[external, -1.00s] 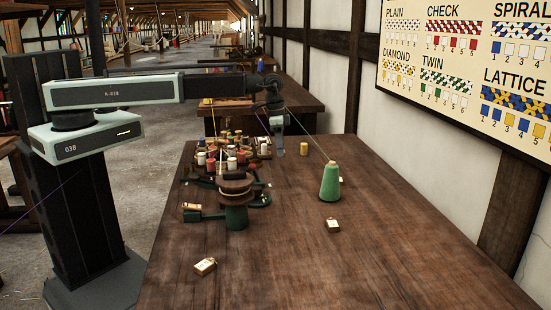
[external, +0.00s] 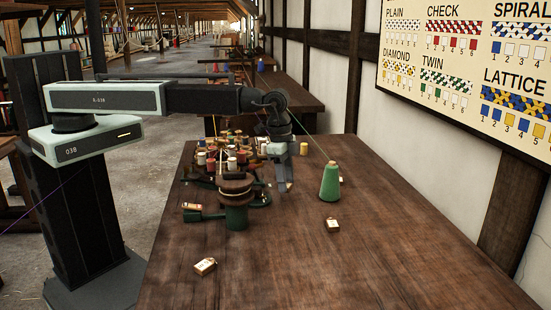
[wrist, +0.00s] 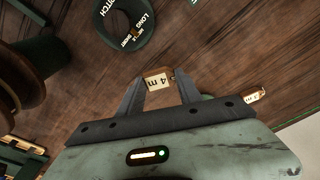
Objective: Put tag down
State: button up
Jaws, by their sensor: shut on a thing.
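A small cream tag marked "4 m" (wrist: 158,80) sits between the two fingertips of my gripper (wrist: 160,90) in the wrist view. In the external view my gripper (external: 284,187) points down just above or at the table, between the round bobbin stand and the green cone, with an edge of the tag (external: 290,185) showing. I cannot tell whether the tag touches the wood. Other tags lie on the table, one at the right (external: 332,225) and one at the front left (external: 205,266). Another tag (external: 192,206) is by the green-based stand.
A green thread cone (external: 330,183) stands right of my gripper. A green-based wooden spool stand (external: 236,215) and a cluster of bobbins (external: 231,163) are to its left. In the wrist view a dark lettered ring (wrist: 104,30) lies nearby. The table's front right is clear.

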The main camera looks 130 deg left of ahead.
jog(key=w+d, duration=0.1)
jog(key=d, duration=0.4)
jog(key=w+d+m, duration=0.1)
jog(key=w+d, duration=0.1)
jog(key=d, duration=0.4)
jog(key=w+d+m, duration=0.1)
jog(key=w+d, duration=0.1)
jog(key=d, duration=0.4)
jog(key=shift+w+r+p, duration=0.2)
jog(key=shift+r+p, duration=0.1)
jog(key=shift+r, duration=0.05)
jog(key=shift+m, duration=0.8)
jog(key=d, duration=1)
jog(key=w+d, duration=0.1)
jog(key=d, duration=0.4)
jog(key=shift+r, duration=0.2)
jog(key=b, duration=0.1)
send_over(286, 294)
jog(key=shift+s+f, duration=0.4)
jog(key=shift+f, duration=0.3)
jog(key=f+b, duration=0.4)
jog(key=shift+w, duration=0.25)
jog(key=shift+r, duration=0.2)
jog(key=shift+f, duration=0.1)
jog(key=o, duration=1.3)
